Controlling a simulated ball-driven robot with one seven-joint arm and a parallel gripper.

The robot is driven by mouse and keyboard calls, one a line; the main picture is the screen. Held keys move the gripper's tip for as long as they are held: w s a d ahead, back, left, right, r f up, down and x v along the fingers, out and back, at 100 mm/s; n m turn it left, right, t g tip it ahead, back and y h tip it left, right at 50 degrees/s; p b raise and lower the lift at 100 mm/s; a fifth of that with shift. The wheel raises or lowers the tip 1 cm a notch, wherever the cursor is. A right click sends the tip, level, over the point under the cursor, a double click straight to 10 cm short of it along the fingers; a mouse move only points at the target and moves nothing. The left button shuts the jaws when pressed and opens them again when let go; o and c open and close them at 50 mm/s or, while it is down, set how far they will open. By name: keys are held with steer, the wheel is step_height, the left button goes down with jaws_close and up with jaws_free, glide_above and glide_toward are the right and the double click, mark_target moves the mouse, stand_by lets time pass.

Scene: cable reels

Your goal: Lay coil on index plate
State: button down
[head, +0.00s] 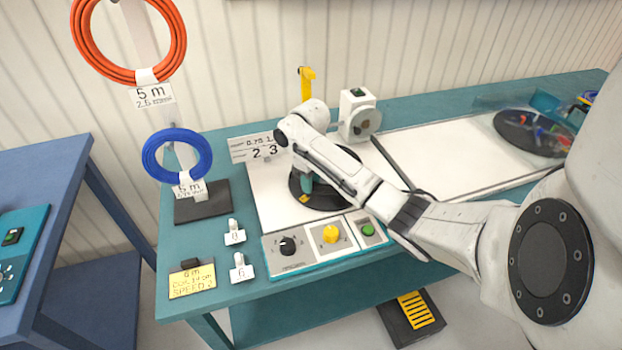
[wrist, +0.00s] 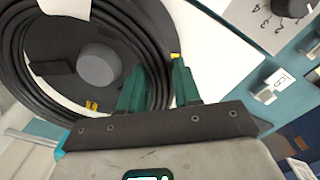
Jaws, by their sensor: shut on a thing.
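The black coil (wrist: 22,72) shows in the wrist view as a ring of several windings with a white tag (wrist: 66,7). My gripper (wrist: 157,82) is shut on the coil's near right side, with one teal finger inside the ring and one outside. The coil rings the grey hub (wrist: 98,66) of the dark index plate; whether it rests on the plate or hangs just above, I cannot tell. In the head view my gripper (head: 306,182) is low over the round black plate (head: 325,203), and my arm hides part of both.
A control panel (head: 290,243) with knobs stands in front of the plate. A grey-wheeled device (head: 360,118) stands behind. Orange (head: 80,40) and blue (head: 150,152) coils hang at left. Small white tags (head: 235,234) stand on the bench. The long white surface (head: 450,155) is mostly clear.

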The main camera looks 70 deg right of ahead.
stand_by(0.4)
steer(key=shift+d+f, duration=0.1)
steer(key=shift+f, duration=0.55)
steer(key=shift+f+b, duration=0.3)
steer(key=shift+f, duration=0.25)
steer(key=shift+f, duration=0.2)
stand_by(0.4)
steer(key=shift+c, duration=0.4)
jaws_free()
steer(key=shift+p, duration=0.3)
